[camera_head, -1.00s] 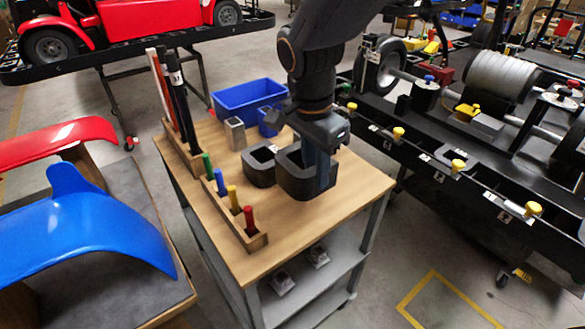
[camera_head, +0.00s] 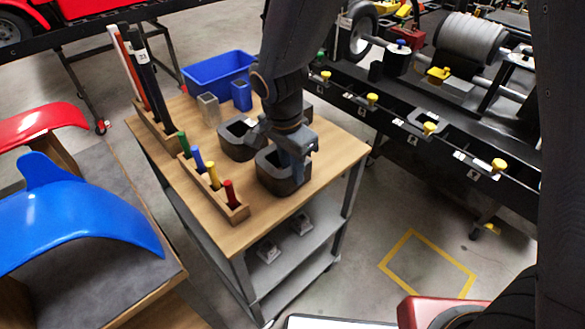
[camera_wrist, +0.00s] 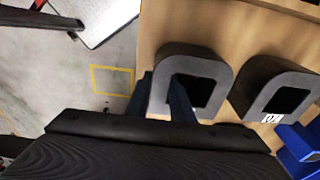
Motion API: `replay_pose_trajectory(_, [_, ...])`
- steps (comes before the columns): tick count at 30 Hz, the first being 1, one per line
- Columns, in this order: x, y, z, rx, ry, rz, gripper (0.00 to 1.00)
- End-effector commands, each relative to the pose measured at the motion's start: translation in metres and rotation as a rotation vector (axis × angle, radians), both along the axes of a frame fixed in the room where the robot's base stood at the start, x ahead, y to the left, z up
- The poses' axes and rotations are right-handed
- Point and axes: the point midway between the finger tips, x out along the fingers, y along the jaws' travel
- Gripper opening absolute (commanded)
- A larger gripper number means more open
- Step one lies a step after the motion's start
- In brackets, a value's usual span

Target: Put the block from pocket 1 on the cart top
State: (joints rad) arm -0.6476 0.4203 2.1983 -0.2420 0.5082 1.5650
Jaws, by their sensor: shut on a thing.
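My gripper (camera_head: 294,158) is shut on one wall of a dark grey block with a square hole (camera_head: 280,183). In the wrist view, my fingers (camera_wrist: 163,98) straddle the wall of this block (camera_wrist: 207,68), one inside the hole and one outside. The block is upright at the right part of the wooden cart top (camera_head: 250,240), on it or just above; I cannot tell which. A similar block (camera_head: 236,150) stands just behind and left of it, and shows with a small white label in the wrist view (camera_wrist: 262,80).
A wooden rack with green, blue, yellow and red pegs (camera_head: 238,212) runs along the left. A blue bin (camera_head: 205,75), a grey holder (camera_head: 208,108) and a blue cup (camera_head: 241,95) stand behind. The black kart stand with yellow knobs (camera_head: 372,99) is right. The front cart top is clear.

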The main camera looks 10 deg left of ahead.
Motion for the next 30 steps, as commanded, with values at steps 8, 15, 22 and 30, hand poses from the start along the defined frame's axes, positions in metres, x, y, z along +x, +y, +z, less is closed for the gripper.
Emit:
replay_pose_trajectory(8, [0.0,0.0,-0.003,0.0,0.0,0.0,0.39])
replay_pose_trajectory(15, [0.0,0.0,-0.003,0.0,0.0,0.0,0.39])
replay_pose_trajectory(22, [0.0,0.001,0.01,0.002,-0.003,0.0,0.39])
replay_pose_trajectory(30, [-0.004,0.005,0.057,0.004,-0.005,0.001,0.39])
